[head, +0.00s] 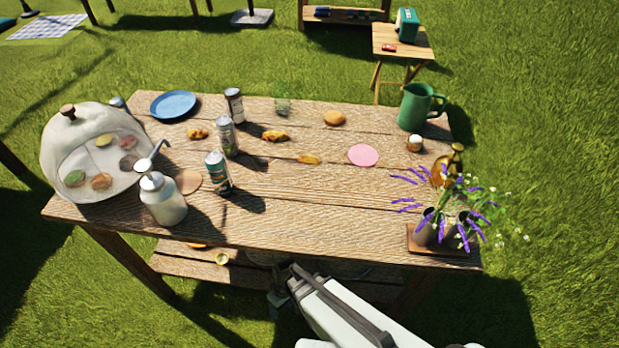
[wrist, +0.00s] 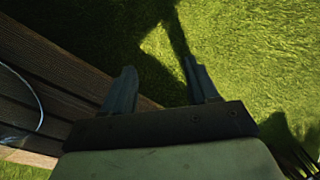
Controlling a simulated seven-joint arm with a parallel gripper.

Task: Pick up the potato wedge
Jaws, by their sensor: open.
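A small flat yellow-orange piece (head: 308,159), which looks like the potato wedge, lies on the middle of the wooden table (head: 310,215). Two browner, lumpier food pieces lie farther back, one at centre (head: 275,136) and one to the left (head: 198,133); I cannot tell for sure what they are. My gripper (head: 277,301) is in front of the table's near edge and below the tabletop, well apart from the wedge. In the wrist view my gripper (wrist: 162,80) is open and empty, with grass and shadow beyond its fingers. The wedge is not in the wrist view.
Cans (head: 218,172), a white pump bottle (head: 163,198) and a food dome (head: 75,150) stand on the left. A pink disc (head: 363,155) lies right of the wedge. A lavender planter (head: 440,240) and green jug (head: 415,106) stand right. The table's front middle is clear.

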